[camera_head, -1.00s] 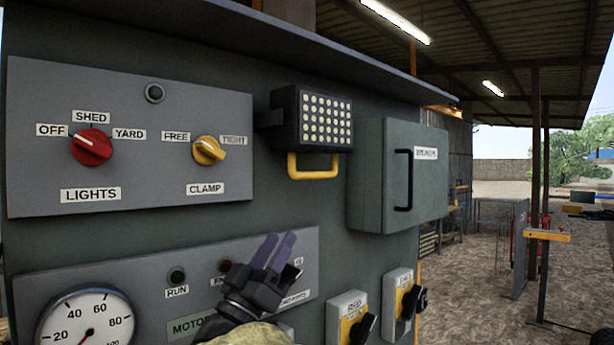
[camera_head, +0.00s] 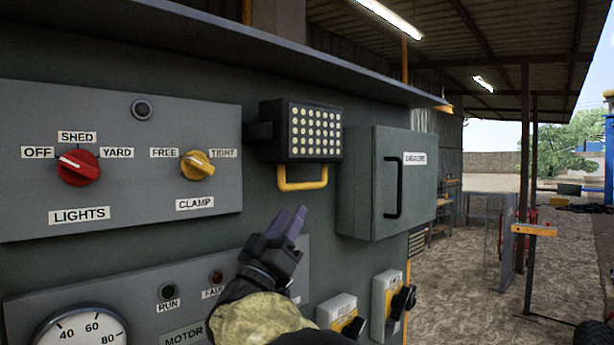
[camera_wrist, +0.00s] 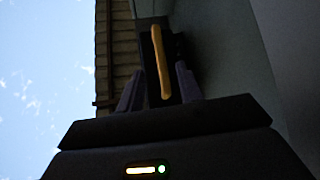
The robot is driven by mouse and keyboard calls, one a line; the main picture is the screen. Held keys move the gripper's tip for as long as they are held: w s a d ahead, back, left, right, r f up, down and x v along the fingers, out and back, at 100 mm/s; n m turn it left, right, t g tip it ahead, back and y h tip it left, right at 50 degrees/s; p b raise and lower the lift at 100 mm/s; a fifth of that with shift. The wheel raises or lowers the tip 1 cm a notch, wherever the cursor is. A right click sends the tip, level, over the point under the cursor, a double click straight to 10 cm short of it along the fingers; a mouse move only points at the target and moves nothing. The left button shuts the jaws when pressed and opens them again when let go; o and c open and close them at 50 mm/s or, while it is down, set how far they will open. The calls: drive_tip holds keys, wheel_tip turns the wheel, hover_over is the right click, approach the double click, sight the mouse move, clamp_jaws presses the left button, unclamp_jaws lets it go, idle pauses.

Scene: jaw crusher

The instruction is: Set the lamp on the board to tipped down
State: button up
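The lamp (camera_head: 313,131) is a dark box on the grey board (camera_head: 205,250), with rows of pale dots on its face. Its face looks out from the board, roughly upright. A yellow handle (camera_head: 302,184) hangs under it. The handle also shows in the wrist view (camera_wrist: 161,62), lying in line between my two fingers, beyond their tips. My gripper (camera_head: 291,218) is below the handle and apart from it, with its fingers pointing up. The wrist view shows the fingers (camera_wrist: 159,78) spread with a gap and holding nothing.
A yellow clamp knob (camera_head: 197,166) and a red lights knob (camera_head: 78,167) are on a panel left of the lamp. A grey box (camera_head: 388,182) with a black handle stands out to the right. Two switch boxes (camera_head: 386,303) are lower right. A ledge (camera_head: 270,55) overhangs the board.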

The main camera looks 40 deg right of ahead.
sight(307, 186)
drive_tip(key=p+x, duration=0.4)
drive_tip(key=x, duration=0.5)
drive_tip(key=shift+a, duration=0.1)
clamp_jaws()
